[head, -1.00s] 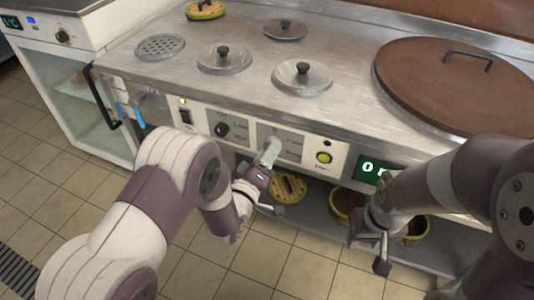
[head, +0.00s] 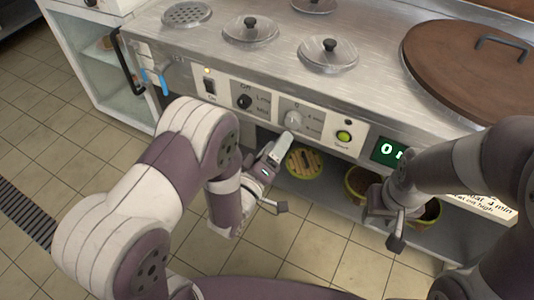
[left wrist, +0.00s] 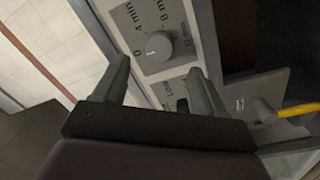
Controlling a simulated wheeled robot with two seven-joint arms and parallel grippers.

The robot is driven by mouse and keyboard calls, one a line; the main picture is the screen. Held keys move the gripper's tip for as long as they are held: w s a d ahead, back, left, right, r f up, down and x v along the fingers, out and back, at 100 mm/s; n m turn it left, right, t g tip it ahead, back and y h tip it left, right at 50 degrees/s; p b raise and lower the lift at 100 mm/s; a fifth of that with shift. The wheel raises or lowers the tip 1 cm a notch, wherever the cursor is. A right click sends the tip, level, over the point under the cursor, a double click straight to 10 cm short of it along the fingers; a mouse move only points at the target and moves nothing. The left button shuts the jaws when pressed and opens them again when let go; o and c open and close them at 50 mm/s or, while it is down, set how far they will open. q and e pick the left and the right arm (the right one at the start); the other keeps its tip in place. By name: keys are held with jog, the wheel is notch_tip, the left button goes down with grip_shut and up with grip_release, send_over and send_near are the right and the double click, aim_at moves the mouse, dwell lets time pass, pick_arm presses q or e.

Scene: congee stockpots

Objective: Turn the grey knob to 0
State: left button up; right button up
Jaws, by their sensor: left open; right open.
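My left gripper (head: 282,175) is open and empty, in front of and below the knob. In the left wrist view its fingertips (left wrist: 160,72) are spread, apart from the knob. My right gripper (head: 400,222) is open and empty at the right.
A black knob (head: 243,102), a switch (head: 210,86) and a green button (head: 344,137) share the panel. A green display (head: 389,151) is to the right. Lidded pots (head: 327,54) sit in the steel counter above.

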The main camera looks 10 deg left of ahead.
pick_arm(q)
jog(key=v, duration=0.6)
jog(key=shift+s+p, duration=0.25)
jog(key=shift+p, duration=0.15)
jog(key=w+a+f+m+g+y, duration=0.2)
jog(key=w+a+m+g+y, duration=0.25)
jog(key=g, duration=0.25)
jog(key=s+a+r+m+g+y, duration=0.1)
jog(key=s+a+r+g, duration=0.15)
jog(key=s+g, duration=0.35)
jog(key=s+a+r+m+g+y, duration=0.1)
jog(key=s+a+m+g+y, duration=0.2)
jog(key=s, duration=0.5)
notch_tip(320, 180, up, 35)
jog(key=n+h+p, duration=0.1)
jog(key=p, duration=3.3)
jog(key=shift+w+a+f, duration=0.2)
jog(key=shift+w+a, duration=0.2)
